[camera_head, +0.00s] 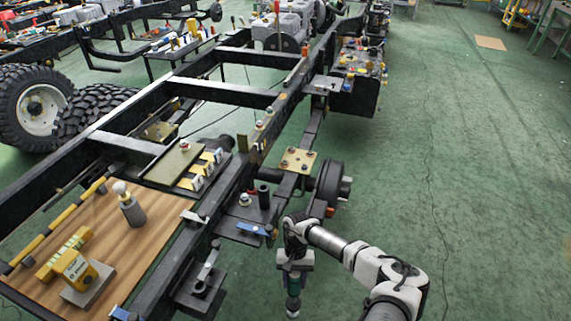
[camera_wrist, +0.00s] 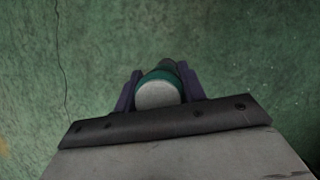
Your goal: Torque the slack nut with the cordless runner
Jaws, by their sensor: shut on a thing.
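My gripper (camera_head: 294,268) hangs at the right of the black chassis frame, over the green floor. In the wrist view, the tool's round grey end and teal band (camera_wrist: 160,92) sit between the two dark fingers (camera_wrist: 158,97). Its lower part is hidden, so I cannot tell for sure that it is the cordless runner. A tan plate (camera_head: 298,153) on the chassis bears several nuts. A pale nut (camera_head: 244,200) stands on a bracket nearby. Which nut is slack cannot be told.
A yellow tool (camera_head: 75,266) stands on a grey base on the wooden board (camera_head: 130,262) at left. A grey bottle-like thing (camera_head: 131,208) is beside it. A dark hub (camera_head: 335,187) projects from the chassis near my arm.

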